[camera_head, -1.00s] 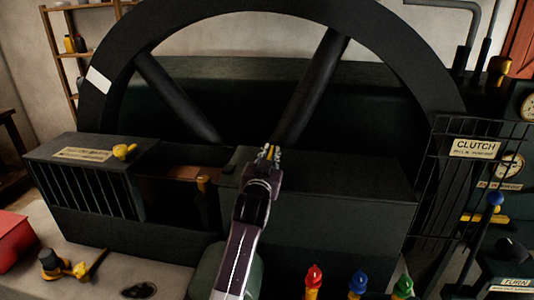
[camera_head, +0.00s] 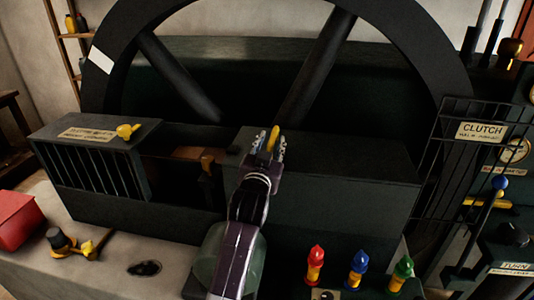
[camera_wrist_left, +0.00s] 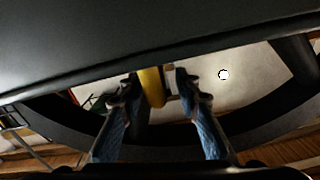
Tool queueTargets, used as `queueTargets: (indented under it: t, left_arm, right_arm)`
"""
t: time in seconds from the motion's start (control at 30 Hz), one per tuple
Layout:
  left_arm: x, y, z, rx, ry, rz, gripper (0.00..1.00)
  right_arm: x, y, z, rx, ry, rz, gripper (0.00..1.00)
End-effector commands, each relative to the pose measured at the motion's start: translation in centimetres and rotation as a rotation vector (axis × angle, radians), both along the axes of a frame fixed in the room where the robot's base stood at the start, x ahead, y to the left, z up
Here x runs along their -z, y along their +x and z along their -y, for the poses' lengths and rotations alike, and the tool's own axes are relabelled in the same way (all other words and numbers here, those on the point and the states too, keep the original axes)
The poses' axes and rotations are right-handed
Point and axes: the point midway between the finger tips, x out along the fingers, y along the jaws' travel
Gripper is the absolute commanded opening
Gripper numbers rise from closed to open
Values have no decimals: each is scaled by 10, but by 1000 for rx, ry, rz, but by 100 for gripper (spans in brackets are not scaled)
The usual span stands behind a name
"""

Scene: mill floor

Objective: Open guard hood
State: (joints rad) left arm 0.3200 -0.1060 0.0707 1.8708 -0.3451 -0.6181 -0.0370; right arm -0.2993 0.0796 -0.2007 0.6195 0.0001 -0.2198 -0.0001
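The guard hood (camera_head: 335,185) appears to be the dark box in front of the big flywheel, right of centre in the head view. Its dark surface (camera_wrist_left: 120,38) fills the top of the left wrist view. A yellow handle (camera_head: 274,137) stands upright by the hood's top edge. My left gripper (camera_head: 267,146) reaches it from the front. In the left wrist view, the yellow handle (camera_wrist_left: 153,87) is between the two open fingers, nearer the left finger, with a gap on the right. Contact with the left finger is unclear. My right gripper is not in view.
A slatted box (camera_head: 95,165) with a yellow knob stands left. The flywheel (camera_head: 105,55) is behind. A CLUTCH cage (camera_head: 455,165) and blue-knobbed lever (camera_head: 498,184) are right. Red, blue and green-topped bottles (camera_head: 357,270) stand in front. A red box (camera_head: 15,218) lies left.

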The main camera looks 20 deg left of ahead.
Motion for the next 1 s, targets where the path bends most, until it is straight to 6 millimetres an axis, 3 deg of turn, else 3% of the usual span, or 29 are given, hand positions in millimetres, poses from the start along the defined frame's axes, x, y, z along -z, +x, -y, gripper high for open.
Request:
queueTargets:
  t: [0.2, 0.4, 1.0]
  left_arm:
    - [0, -41, 9, 0, -2, 0, 30]
    - [0, -62, 14, 0, -1, -1, 30]
    - [0, -66, 15, -1, -1, -1, 30]
  right_arm:
    - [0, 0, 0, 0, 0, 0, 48]
    - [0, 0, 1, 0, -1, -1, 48]
    - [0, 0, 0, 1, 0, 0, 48]
